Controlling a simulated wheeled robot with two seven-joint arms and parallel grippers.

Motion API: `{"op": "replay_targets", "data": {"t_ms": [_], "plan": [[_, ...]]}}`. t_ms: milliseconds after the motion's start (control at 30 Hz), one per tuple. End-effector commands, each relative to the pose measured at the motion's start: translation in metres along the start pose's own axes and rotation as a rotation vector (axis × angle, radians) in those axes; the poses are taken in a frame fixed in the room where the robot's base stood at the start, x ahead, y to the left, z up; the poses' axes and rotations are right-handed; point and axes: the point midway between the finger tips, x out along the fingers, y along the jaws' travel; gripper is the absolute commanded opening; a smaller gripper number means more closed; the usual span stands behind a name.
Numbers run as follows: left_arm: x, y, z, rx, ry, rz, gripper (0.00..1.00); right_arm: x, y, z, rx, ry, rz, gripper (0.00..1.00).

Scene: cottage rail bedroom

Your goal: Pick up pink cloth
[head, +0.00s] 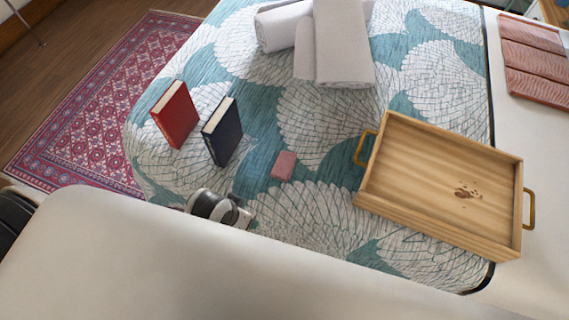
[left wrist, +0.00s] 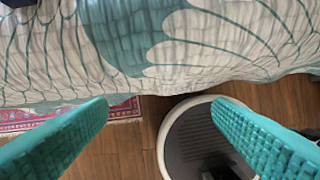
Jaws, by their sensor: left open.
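The pink cloth (head: 284,165) is a small folded rectangle lying flat on the patterned bedspread in the middle of the head view, left of the wooden tray. It does not show in the left wrist view. My left gripper (left wrist: 160,105) shows in the left wrist view with two teal fingers spread wide and nothing between them. It is over the near edge of the bed, with the floor below. My right gripper is in neither view.
A wooden tray (head: 440,187) with brass handles lies right of the cloth. A red book (head: 175,114) and a dark blue book (head: 222,132) stand to its left. White rolled towels (head: 335,45) lie behind. A patterned rug (head: 100,95) covers the floor at left.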

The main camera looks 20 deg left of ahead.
Motion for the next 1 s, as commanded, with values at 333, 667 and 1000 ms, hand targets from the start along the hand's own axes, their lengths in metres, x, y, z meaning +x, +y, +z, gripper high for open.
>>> {"op": "replay_targets", "data": {"t_ms": [333, 667, 1000], "plan": [[-0.068, -0.048, 0.068, 0.022, -0.067, -0.154, 0.75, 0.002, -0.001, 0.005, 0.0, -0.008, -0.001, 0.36], [-0.067, -0.091, 0.122, 0.07, -0.007, -0.256, 0.75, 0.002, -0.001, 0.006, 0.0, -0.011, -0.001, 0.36], [-0.06, -0.063, 0.188, -0.01, 0.206, -0.107, 0.75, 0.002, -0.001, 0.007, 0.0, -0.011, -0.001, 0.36]]}}
